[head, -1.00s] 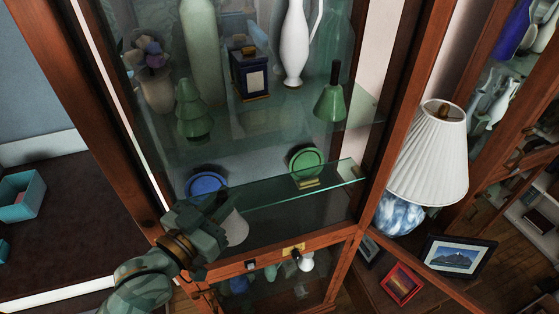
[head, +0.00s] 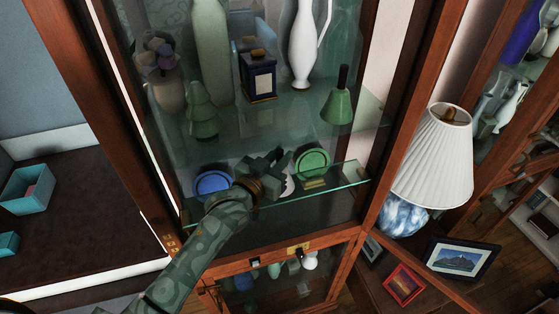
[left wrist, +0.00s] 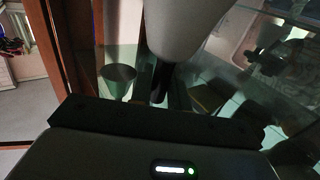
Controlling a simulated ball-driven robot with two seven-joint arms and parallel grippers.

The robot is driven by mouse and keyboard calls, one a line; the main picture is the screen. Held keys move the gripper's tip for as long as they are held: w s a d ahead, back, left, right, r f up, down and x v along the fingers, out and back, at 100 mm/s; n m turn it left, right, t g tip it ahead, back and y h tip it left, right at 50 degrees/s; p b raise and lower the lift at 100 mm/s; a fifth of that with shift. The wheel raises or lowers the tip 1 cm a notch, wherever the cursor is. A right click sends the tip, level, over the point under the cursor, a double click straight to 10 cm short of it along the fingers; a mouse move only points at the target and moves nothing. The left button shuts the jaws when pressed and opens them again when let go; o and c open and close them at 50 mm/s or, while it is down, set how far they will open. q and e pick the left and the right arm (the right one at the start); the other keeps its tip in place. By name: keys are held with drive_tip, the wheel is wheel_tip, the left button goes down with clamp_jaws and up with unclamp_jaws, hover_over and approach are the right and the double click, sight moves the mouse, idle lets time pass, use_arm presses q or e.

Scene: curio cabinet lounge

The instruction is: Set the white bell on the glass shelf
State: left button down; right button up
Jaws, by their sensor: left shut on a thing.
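The white bell (head: 290,186) is mostly hidden behind my left gripper (head: 280,168) in the head view; only a pale piece shows. In the left wrist view the bell (left wrist: 182,25) is large and close at the top, with a dark handle below it. My left gripper is shut on it, inside the open front of the cabinet. The lower glass shelf (head: 345,180) has a green front edge. The gripper is over this shelf, between a blue dish (head: 212,183) and a green dish (head: 313,162). Whether the bell touches the glass is unclear. My right gripper is out of view.
The shelf above holds a green bell (head: 337,105), a green tree figure (head: 202,112), a dark blue bottle (head: 258,76) and a white jug (head: 300,45). A lamp (head: 437,155) and picture frames (head: 458,257) stand right of the cabinet. Wooden posts flank the opening.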

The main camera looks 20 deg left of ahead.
use_arm(q)
drive_tip(key=shift+f, duration=0.7)
drive_tip(key=c, duration=1.3)
unclamp_jaws()
drive_tip(key=shift+f, duration=0.1)
drive_tip(key=shift+c, duration=0.2)
drive_tip(key=v, duration=1.2)
drive_tip(key=shift+b, duration=0.45)
